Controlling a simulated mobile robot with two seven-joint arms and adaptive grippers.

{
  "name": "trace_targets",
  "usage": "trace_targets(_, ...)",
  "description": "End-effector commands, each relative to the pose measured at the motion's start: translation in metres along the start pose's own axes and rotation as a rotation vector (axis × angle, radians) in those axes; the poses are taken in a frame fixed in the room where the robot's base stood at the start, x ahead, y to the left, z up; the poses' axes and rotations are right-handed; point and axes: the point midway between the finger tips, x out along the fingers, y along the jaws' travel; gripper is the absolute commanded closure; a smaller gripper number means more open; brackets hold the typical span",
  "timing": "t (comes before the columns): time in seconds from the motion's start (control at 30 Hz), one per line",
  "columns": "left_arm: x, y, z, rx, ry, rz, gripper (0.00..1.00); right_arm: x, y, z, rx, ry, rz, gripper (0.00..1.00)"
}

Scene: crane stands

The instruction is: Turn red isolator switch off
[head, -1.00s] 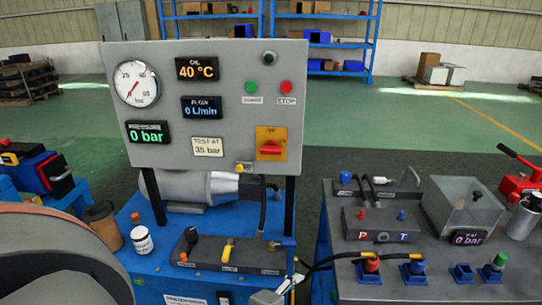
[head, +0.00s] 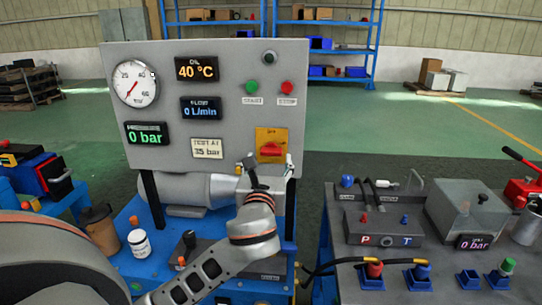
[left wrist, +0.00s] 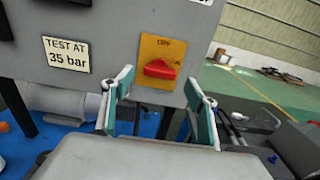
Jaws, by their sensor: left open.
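The red isolator switch (head: 271,150) sits on a yellow plate (head: 272,136) at the lower right of the grey control panel (head: 222,75). Its red handle lies roughly horizontal; it also shows in the left wrist view (left wrist: 160,69). My left gripper (head: 265,162) is just below the switch in the head view. In the left wrist view my left gripper (left wrist: 160,90) is open, with one finger on each side of the switch's lower area and nothing between them. I cannot tell the exact gap to the panel. My right gripper is not in view.
Green start (head: 251,87) and red stop (head: 287,88) buttons sit above the switch. A motor (head: 185,188) lies behind the panel's lower edge. A grey bench (head: 410,292) with hydraulic fittings stands to the right, beyond a gap.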

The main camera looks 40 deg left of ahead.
Motion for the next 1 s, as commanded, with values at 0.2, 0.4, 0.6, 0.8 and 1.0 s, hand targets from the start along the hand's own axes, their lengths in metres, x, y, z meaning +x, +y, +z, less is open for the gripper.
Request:
trace_targets(0.2, 0.032, 0.0, -0.002, 0.001, 0.002, 0.001, 0.42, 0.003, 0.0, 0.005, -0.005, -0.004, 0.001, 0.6)
trace_targets(0.4, 0.045, 0.0, -0.001, 0.0, 0.001, -0.001, 0.42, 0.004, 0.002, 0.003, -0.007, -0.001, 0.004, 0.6)
trace_targets(0.6, 0.046, 0.0, -0.001, -0.001, 0.002, -0.001, 0.42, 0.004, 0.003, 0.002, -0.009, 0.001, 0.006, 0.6)
trace_targets(0.8, 0.045, 0.0, -0.001, -0.001, 0.002, -0.001, 0.78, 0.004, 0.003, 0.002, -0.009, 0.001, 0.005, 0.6)
trace_targets(1.0, 0.045, 0.0, -0.001, -0.002, 0.002, -0.001, 0.8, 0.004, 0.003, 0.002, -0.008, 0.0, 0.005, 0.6)
